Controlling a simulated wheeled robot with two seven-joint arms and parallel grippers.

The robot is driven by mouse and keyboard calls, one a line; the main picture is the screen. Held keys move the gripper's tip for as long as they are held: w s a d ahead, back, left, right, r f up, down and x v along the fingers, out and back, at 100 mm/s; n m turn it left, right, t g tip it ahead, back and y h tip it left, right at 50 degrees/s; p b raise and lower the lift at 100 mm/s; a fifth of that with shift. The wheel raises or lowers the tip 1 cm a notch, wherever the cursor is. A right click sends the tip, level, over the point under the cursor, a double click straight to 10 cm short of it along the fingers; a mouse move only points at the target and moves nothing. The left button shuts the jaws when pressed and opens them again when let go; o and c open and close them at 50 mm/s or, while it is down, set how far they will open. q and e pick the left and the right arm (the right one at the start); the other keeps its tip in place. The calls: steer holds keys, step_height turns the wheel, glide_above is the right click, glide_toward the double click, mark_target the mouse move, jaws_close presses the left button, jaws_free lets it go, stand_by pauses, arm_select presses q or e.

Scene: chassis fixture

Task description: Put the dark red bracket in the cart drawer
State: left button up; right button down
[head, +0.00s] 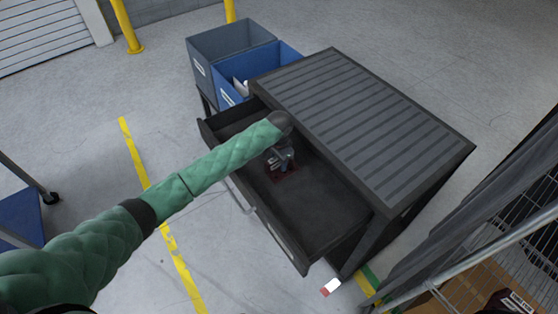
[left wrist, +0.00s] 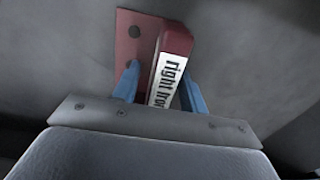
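The dark red bracket (head: 290,174) lies in the open cart drawer (head: 325,205), on the drawer floor, partly hidden by my left gripper (head: 285,163). In the left wrist view the bracket (left wrist: 134,42) shows a flat plate with holes and a raised flange with a white label reading "right fro...". The two blue fingers of my left gripper (left wrist: 159,87) stand apart on either side of the flange. A gap shows between the left finger and the flange, so the gripper looks open around it. My right gripper is not in view.
The dark cart (head: 365,125) has a ribbed top beside the drawer. Grey (head: 228,45) and blue (head: 290,55) bins stand behind it. A wire rack (head: 500,250) stands at the right. The rest of the drawer floor is clear.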

arm_select(q)
steer(key=shift+r, duration=0.1)
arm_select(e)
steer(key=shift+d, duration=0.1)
arm_select(q)
steer(key=shift+r, duration=0.15)
steer(key=shift+r+b, duration=0.4)
step_height(320, 180, up, 10)
steer(key=b, duration=0.3)
steer(key=shift+b, duration=0.3)
steer(key=shift+r, duration=0.5)
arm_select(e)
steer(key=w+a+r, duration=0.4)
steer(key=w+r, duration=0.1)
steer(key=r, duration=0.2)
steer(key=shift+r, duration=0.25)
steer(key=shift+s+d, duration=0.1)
